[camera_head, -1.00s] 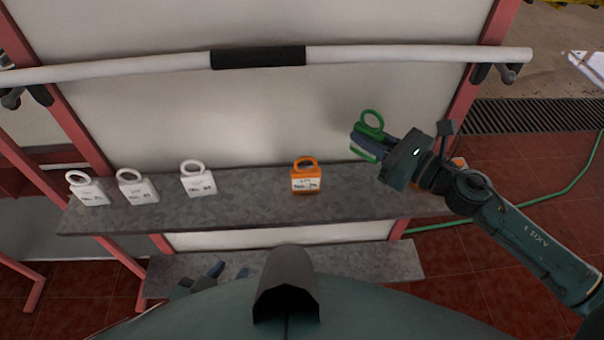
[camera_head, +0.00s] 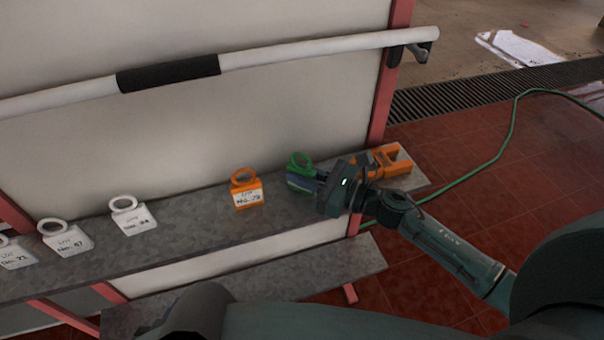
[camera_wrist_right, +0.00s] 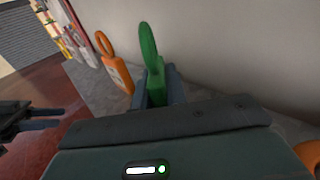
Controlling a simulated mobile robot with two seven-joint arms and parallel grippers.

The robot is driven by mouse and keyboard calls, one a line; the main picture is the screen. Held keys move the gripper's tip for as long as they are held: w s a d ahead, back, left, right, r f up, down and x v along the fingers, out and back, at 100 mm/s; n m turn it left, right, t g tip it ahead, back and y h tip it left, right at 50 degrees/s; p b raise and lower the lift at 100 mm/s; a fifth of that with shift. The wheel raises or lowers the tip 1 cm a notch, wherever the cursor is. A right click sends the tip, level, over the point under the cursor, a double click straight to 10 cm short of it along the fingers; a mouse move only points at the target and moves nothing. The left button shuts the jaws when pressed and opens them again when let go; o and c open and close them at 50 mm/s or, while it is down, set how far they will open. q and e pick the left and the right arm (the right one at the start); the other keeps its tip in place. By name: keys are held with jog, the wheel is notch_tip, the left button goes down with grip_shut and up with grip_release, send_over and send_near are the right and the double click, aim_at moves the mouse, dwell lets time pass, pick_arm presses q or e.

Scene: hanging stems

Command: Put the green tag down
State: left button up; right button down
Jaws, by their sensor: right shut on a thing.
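The green tag (camera_head: 300,160) is held in my right gripper (camera_head: 302,180), over the right part of the grey upper shelf (camera_head: 185,230). Its ring stands up above the fingers, and most of its body is hidden between them. It is low, close to the shelf top; I cannot tell whether it touches. In the right wrist view the green tag (camera_wrist_right: 149,55) rises upright between the fingers (camera_wrist_right: 157,88). My left gripper (camera_wrist_right: 45,117) shows at the left edge of that view, its two fingers apart and empty.
An orange tag (camera_head: 247,192) stands just left of the green one. Several white tags (camera_head: 134,217) stand further left. An orange object (camera_head: 390,163) lies at the shelf's right end, behind my gripper. A white rail (camera_head: 300,56) runs above along the panel.

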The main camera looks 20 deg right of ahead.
jog(key=shift+f+b, duration=0.25)
jog(key=shift+b, duration=0.05)
jog(key=c, duration=1.4)
grip_release()
jog(key=shift+r, duration=0.1)
jog(key=shift+r+p, duration=0.2)
jog(key=shift+p, duration=0.1)
jog(key=shift+s+d+f, duration=0.1)
jog(key=shift+s+d, duration=0.05)
jog(key=shift+d, duration=0.05)
jog(key=b+v, duration=0.2)
jog(key=v, duration=0.9)
jog(key=shift+s+d, duration=0.15)
jog(key=shift+s, duration=0.05)
